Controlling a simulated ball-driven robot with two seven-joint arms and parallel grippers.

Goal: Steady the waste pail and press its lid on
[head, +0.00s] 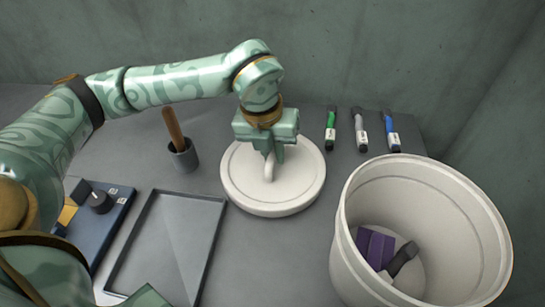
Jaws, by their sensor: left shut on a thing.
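The waste pail (357,250) is a large off-white bucket at the lower right, upright and with its top open. Inside it lie a purple block (376,247) and a dark grey item (402,258). The pail's lid (240,188) is a round off-white disc with a raised handle, left of the pail and over the grey table. My left gripper (271,160) points down over the lid's middle and is shut on its handle. The gripper partly hides the handle. I cannot tell whether the lid touches the table. My right gripper is not in view.
A grey tray (210,247) lies left of centre. A small cup (184,158) with a wooden-handled tool stands behind it. A blue device (103,225) is at the left. Green (331,128), grey (360,130) and blue (391,132) markers lie behind the pail.

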